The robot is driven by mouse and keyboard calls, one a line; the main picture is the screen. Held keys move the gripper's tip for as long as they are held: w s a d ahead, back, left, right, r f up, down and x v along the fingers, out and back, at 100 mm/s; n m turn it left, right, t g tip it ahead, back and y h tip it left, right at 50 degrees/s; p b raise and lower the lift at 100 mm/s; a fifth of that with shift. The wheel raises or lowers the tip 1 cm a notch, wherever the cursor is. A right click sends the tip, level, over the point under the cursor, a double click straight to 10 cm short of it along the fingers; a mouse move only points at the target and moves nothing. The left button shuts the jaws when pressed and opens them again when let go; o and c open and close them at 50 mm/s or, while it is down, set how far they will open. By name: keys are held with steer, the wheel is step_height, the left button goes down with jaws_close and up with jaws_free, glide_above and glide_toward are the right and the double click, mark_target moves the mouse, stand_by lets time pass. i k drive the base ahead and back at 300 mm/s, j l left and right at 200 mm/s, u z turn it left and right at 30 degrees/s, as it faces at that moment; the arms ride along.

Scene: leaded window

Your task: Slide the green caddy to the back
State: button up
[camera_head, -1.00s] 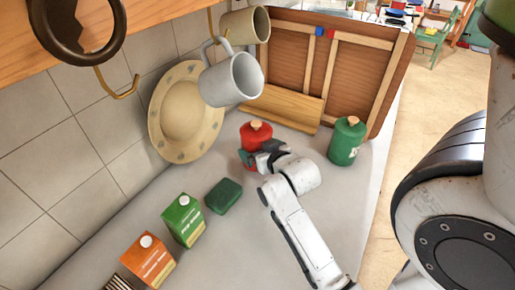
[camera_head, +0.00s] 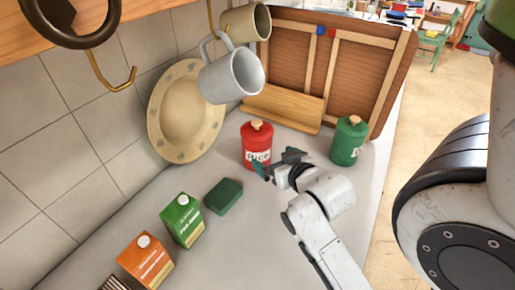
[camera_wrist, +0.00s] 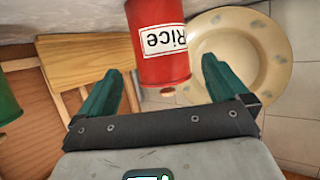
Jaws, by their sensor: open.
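The green caddy (camera_head: 345,144) is a canister with a wooden knob. It stands upright on the grey counter at the right, in front of the wooden panel. Part of it shows at the left edge of the wrist view (camera_wrist: 7,98). A red canister labelled Rice (camera_head: 256,139) stands to its left. My gripper (camera_head: 279,163) is open and empty, low in front of the red canister's right side and left of the green caddy. In the wrist view the red canister (camera_wrist: 157,55) shows between and beyond the spread fingers. I cannot tell whether a finger touches it.
A wooden board (camera_head: 283,108) lies behind the canisters, against the panel (camera_head: 360,70). A plate (camera_head: 165,120) leans on the tiled wall. Mugs (camera_head: 232,78) hang above. A green sponge (camera_head: 223,196) and two cartons (camera_head: 183,219) stand front left. Bare counter lies between.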

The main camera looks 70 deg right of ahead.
mark_target(344, 150)
steer(key=k+j, duration=0.25)
steer(key=j, duration=0.15)
steer(key=k+j, duration=0.55)
steer(key=j, duration=0.25)
steer(key=k+j, duration=0.25)
steer(key=j, duration=0.15)
